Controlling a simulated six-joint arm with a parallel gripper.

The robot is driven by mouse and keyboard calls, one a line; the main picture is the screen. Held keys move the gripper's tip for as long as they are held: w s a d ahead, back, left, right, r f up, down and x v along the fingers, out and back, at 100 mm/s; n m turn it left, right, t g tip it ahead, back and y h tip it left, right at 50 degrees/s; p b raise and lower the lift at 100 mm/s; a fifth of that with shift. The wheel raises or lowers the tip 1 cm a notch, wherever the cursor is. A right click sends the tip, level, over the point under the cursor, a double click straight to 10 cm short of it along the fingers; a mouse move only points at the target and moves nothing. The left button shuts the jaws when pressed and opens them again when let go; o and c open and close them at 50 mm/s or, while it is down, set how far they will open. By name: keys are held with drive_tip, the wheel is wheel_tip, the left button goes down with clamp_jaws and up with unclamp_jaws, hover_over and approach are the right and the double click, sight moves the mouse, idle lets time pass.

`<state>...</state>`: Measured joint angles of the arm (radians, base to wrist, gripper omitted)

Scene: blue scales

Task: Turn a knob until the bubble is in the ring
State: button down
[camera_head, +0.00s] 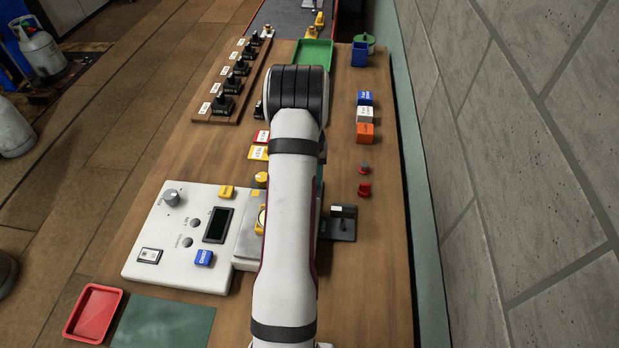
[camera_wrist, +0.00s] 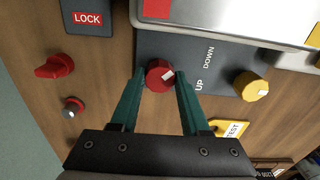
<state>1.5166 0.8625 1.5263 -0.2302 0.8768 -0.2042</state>
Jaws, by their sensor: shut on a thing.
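In the wrist view, my gripper (camera_wrist: 160,80) has its two green fingers on either side of a red knob (camera_wrist: 158,71) with a white mark, shut on it. The knob sits on a dark grey plate (camera_wrist: 196,52) lettered UP and DOWN. A yellow knob (camera_wrist: 250,86) stands to its right, clear of the fingers. In the head view my arm hides the gripper and the red knob.
A white control box (camera_head: 150,235) with a grey dial and dark screen stands left of my arm. Small red parts (camera_head: 364,189) lie to the right on the wooden table. Blocks (camera_head: 365,133) stand farther back. A red tray (camera_head: 94,312) is at the front left.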

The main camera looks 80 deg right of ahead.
drive_tip(key=shift+n, duration=0.3)
idle(0.4)
drive_tip(key=shift+c, duration=1.9)
unclamp_jaws()
wheel_tip(320, 180, up, 16)
drive_tip(key=shift+f, duration=0.15)
